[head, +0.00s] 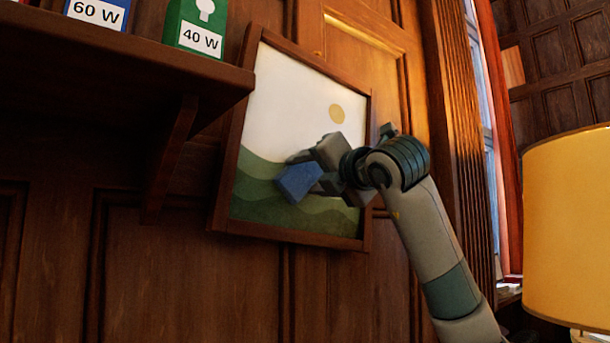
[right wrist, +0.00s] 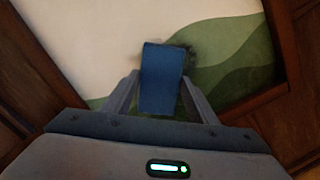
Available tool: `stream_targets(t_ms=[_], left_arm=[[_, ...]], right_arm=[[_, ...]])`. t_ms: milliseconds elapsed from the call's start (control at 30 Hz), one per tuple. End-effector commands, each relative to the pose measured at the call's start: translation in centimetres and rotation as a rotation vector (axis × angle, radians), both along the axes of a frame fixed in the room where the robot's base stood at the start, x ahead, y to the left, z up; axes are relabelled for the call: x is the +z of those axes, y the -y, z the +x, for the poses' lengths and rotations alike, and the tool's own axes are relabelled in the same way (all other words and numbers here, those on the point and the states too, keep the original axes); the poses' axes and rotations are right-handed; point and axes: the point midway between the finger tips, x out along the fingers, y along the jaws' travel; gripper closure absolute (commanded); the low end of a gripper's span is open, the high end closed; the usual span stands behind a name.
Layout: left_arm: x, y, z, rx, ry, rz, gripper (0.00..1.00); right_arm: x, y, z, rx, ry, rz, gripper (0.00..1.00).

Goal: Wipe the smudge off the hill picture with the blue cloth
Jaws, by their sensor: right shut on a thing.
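The hill picture (head: 285,95) hangs in a dark wooden frame on the panelled wall, with green hills, a pale sky and a yellow sun. My right gripper (head: 305,172) is in front of its lower middle, shut on the blue cloth (head: 299,183). In the right wrist view the cloth (right wrist: 162,80) stands between the two fingers, its far end at or very near the picture. A dark smudge (right wrist: 190,50) shows around the cloth's far end, where hill meets sky; the cloth hides part of it. My left gripper is not in view.
A wooden shelf (head: 110,65) with a bracket (head: 170,160) juts out left of the picture. It bears a blue 60 W box (head: 97,12) and a green 40 W box (head: 196,27). A yellow lampshade (head: 568,230) stands at the right, near a window.

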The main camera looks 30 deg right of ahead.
Motion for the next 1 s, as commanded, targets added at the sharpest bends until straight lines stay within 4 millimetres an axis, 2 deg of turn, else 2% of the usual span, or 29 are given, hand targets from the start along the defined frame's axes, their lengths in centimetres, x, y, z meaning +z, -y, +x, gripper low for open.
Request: stream_targets(t_ms=[333,833,1000], left_arm=[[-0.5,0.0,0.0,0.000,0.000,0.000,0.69],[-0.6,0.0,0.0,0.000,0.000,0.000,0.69],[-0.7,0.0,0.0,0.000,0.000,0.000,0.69]], right_arm=[[-0.4,2.4,0.5,-0.001,-0.001,0.001,0.66],[-0.4,2.8,0.7,-0.001,-0.001,0.000,0.66],[-0.6,3.7,0.8,0.000,-0.002,0.002,0.66]])
